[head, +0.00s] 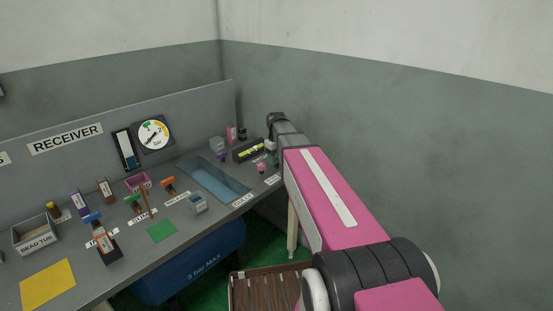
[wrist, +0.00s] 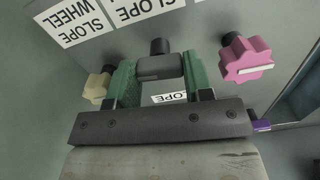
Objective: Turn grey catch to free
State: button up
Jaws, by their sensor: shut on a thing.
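In the wrist view, my gripper (wrist: 160,76) has its two green fingers closed on either side of a dark grey piece, which I take to be the grey catch (wrist: 160,67). A black post (wrist: 159,46) stands directly behind it. I cannot read which way the catch is turned. A white label reading SLOPE (wrist: 169,98) shows between the fingers. In the head view, my arm reaches to the far right end of the bench, and it hides the fingers and the catch.
A pink lobed wheel (wrist: 246,58) is close to the right finger, and a beige knob (wrist: 97,86) is close to the left finger. A SLOPE WHEEL label (wrist: 77,29) is at upper left. The bench (head: 112,279) carries several small objects. A grey wall (head: 420,150) stands right of my arm.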

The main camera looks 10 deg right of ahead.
jog(key=shift+n, duration=0.6)
jog(key=o, duration=0.9)
jog(key=shift+r, duration=0.1)
notch_tip(320, 180, up, 11)
jog(key=shift+f, duration=0.15)
jog(key=shift+s, duration=0.1)
